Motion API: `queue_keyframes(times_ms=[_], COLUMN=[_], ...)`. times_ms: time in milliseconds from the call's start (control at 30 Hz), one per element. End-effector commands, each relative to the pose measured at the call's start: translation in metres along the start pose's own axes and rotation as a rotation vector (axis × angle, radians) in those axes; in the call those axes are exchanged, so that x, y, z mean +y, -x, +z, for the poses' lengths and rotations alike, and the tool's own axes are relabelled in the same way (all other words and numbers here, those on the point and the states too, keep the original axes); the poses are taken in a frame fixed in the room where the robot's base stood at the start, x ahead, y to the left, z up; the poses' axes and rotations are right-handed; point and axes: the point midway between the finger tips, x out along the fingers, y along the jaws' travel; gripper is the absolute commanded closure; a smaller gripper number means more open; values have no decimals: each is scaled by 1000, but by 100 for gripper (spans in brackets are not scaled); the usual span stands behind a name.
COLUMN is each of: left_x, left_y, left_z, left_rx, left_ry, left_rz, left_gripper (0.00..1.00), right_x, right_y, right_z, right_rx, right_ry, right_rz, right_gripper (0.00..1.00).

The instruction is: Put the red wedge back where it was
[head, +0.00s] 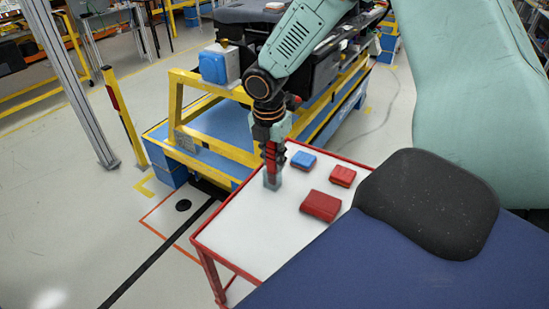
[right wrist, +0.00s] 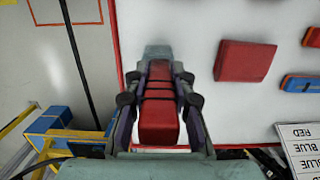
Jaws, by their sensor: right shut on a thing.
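My right gripper (head: 271,155) points down over the left part of the red-rimmed white table (head: 255,235). It is shut on a long red piece, the red wedge (right wrist: 158,110), held between its dark fingers; the wedge also shows upright in the head view (head: 270,157). Right at the wedge's lower end is a small grey block (head: 272,181), which also shows beyond the fingers in the right wrist view (right wrist: 158,51). I cannot tell whether wedge and block touch. My left gripper is not in view.
On the table to the right lie a blue block (head: 303,160), a small red block (head: 342,176) and a larger red block (head: 321,206). A yellow-framed stand (head: 215,150) is behind. A label card (right wrist: 300,150) shows at lower right. The table's front left is clear.

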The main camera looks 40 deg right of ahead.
Motion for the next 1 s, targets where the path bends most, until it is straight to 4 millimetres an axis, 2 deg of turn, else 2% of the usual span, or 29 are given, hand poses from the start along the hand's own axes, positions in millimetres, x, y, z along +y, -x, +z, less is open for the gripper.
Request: queue_keyframes(times_ms=[300,333,567,867,1000], left_x=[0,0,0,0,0], left_y=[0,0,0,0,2], left_z=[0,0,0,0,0], left_rx=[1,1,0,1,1], left_ry=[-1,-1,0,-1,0], left_rz=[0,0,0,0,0], left_gripper=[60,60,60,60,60], right_x=[-1,-1,0,0,1], right_y=[-4,-4,-4,-3,9], right_z=[2,2,4,4,4], right_rx=[0,0,0,0,-1], right_ry=[-1,-1,-2,-1,-1], right_rz=[-6,-5,-5,-4,0], right_gripper=[100,74,55,54,54])
